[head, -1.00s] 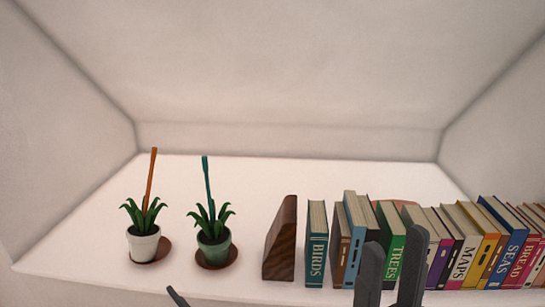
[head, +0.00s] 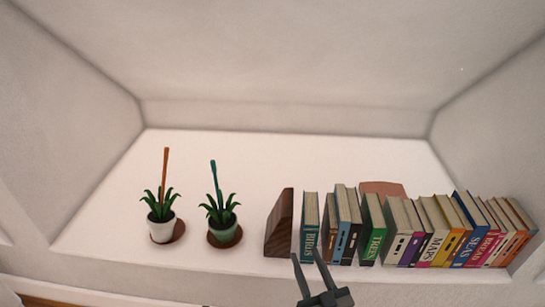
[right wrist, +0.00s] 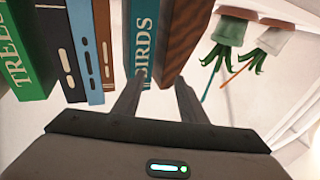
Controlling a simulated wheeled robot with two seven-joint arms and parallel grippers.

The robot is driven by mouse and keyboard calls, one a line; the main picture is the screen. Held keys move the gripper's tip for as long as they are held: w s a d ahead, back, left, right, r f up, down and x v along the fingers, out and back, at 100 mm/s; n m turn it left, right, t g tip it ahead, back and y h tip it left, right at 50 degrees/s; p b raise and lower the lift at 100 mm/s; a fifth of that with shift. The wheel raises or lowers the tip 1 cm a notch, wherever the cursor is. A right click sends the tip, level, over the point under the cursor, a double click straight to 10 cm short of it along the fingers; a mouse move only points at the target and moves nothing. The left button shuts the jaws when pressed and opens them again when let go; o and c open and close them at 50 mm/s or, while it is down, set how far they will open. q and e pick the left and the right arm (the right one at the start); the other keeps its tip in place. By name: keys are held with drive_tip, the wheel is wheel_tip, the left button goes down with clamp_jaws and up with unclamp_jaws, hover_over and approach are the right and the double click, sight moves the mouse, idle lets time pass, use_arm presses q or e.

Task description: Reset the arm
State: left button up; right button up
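My right gripper (head: 307,257) is at the bottom of the head view, in front of the BIRDS book (head: 309,228). Its two fingers are apart with nothing held between them. In the right wrist view the open fingers (right wrist: 157,82) point toward the BIRDS book (right wrist: 143,42) and the wooden bookend (right wrist: 186,38). The book stands upright at the left end of the row, beside the bookend (head: 280,222). My left gripper is not in the head view.
The book row, with a TREES book (head: 371,228), fills the right of the white shelf (head: 250,160). A white-potted plant (head: 161,229) and a green-potted plant (head: 222,230) stand left on brown saucers. A reddish-brown piece (head: 382,188) lies behind the books.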

drive_tip(key=s+d+f+g+h+p, duration=0.1)
drive_tip(key=s+d+f+g+p, duration=0.2)
drive_tip(key=f, duration=0.5)
drive_tip(key=s+d+f+g+h+p, duration=0.1)
drive_tip(key=s+f+g+p, duration=0.35)
drive_tip(key=f, duration=0.25)
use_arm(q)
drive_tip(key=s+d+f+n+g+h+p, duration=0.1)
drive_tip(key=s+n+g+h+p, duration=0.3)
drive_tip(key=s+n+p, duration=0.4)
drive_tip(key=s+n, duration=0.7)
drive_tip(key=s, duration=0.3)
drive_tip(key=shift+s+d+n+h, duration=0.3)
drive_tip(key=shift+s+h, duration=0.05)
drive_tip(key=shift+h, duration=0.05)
use_arm(e)
drive_tip(key=s+d+f+g+h, duration=0.1)
drive_tip(key=s+d+f+g, duration=0.1)
drive_tip(key=s+f, duration=0.4)
drive_tip(key=s+d+f+m+g+h, duration=0.1)
drive_tip(key=s+d+f+g, duration=0.2)
drive_tip(key=s, duration=1.1)
wheel_tip(320, 180, down, 3)
drive_tip(key=shift+s+d+r+g, duration=0.1)
drive_tip(key=shift+s+d+g, duration=0.05)
drive_tip(key=shift+d+g, duration=0.3)
